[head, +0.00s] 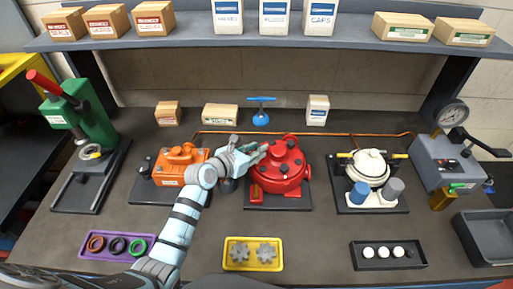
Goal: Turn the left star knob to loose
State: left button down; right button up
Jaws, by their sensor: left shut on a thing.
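The red round motor housing (281,172) stands on a dark base plate in the middle of the bench. Small dark knobs show on its top, one of them near the centre (284,167). My left gripper (262,151) reaches in from the left and is at the upper left of the red housing. Its fingers are shut on a small part there, which looks like the left star knob. The fingers hide most of that knob, so its turn cannot be read. My right gripper is not in view.
An orange motor (182,160) stands left of the red one, and a cream motor (371,165) right. A yellow tray (231,264) with gears, a purple tray (84,249) with rings and a black tray (361,264) lie in front. A green press (92,122) stands left.

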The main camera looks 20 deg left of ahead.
pick_arm(q)
jog(key=shift+n+y, duration=0.4)
jog(key=shift+y, duration=0.1)
jog(key=c, duration=1.4)
grip_release()
jog(key=shift+o, duration=0.2)
jog(key=shift+s, duration=0.1)
jog(key=v, duration=0.8)
jog(key=shift+f, duration=0.1)
